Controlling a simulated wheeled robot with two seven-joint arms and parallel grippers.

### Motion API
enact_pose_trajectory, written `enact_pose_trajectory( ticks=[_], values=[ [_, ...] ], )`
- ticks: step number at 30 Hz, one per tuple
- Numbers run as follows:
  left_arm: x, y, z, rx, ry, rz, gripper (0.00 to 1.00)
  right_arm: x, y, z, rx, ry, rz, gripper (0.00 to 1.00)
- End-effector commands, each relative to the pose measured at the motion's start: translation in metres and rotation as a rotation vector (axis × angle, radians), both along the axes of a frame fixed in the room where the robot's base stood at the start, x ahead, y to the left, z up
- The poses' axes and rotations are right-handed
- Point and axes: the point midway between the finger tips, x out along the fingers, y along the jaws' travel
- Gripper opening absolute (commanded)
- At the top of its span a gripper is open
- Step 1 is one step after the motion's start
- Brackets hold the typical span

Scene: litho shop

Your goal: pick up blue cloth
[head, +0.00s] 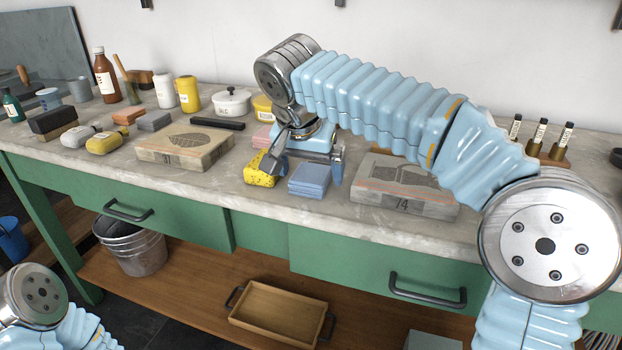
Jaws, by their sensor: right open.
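The blue cloth (310,180) is a small folded stack lying near the front edge of the grey worktop (215,184). My right gripper (302,170) reaches down over it from above, with its jaws apart. One finger is on the left, by the yellow sponge, and the other stands at the right side of the cloth. The cloth lies between and slightly in front of the fingers; I cannot tell whether either touches it. My left arm shows only in part at the lower left, and its gripper is out of the picture.
A yellow sponge (261,168) sits just left of the cloth. Litho stones lie on both sides, one marked 74 (404,188) and another (184,148). A pink block, a white pot (231,102) and a dark roller bar (216,123) are behind. Green drawers (330,258) lie below the edge.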

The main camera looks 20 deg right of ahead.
Motion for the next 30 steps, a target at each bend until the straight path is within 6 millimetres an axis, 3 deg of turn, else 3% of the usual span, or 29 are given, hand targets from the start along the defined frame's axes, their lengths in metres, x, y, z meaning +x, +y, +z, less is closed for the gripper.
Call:
enact_pose_trajectory(
  ticks=[8,20,30],
  values=[
    [0.0001,0.0,0.0003,0.0,0.0,0.0,0.43,0.0019,-0.0012,-0.0051,0.0,-0.001,0.0,1.0],
    [0.0,0.0,0.0003,0.0,0.0,0.0,0.43,0.0019,-0.0011,-0.005,0.0,-0.001,0.0,0.41],
    [0.0,0.0,0.0002,0.0,0.0,0.0,0.43,0.0023,-0.0007,0.0001,0.001,-0.003,0.0,0.4]
  ],
)
